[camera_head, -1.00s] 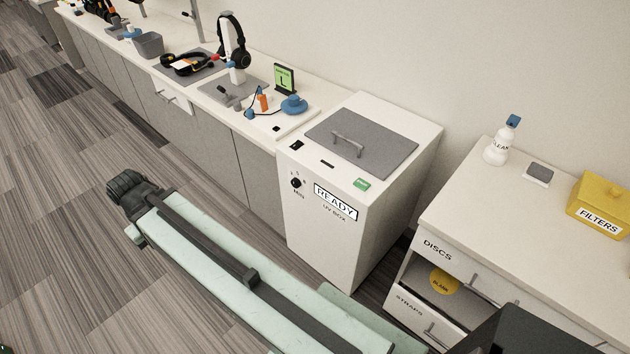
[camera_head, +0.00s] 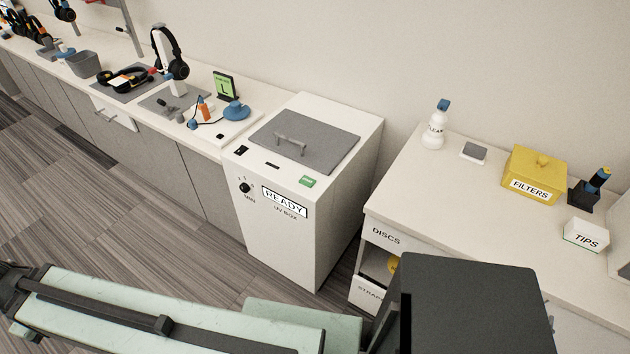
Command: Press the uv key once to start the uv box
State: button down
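The UV box (camera_head: 340,210) is a white cabinet on the floor in the middle of the view. Its grey lid (camera_head: 322,150) with a bar handle is down on top. A green key (camera_head: 307,181) sits on the top near the front right corner; its lettering is too small to read. The front carries a READY label (camera_head: 284,201) and a dark dial (camera_head: 244,187). My pale green arm lies across the lower left, well in front of the box and apart from it. The gripper end is not clearly seen at the left edge.
A long counter (camera_head: 150,122) with headphones and a green-screen stand (camera_head: 226,87) runs left of the box. At right, a second counter (camera_head: 445,185) holds a spray bottle (camera_head: 434,128), yellow FILTERS box (camera_head: 534,174) and TIPS box (camera_head: 586,235). Open floor lies at left.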

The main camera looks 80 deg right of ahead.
aim_at(306, 181)
jog(key=k, duration=0.85)
jog(key=u, duration=0.35)
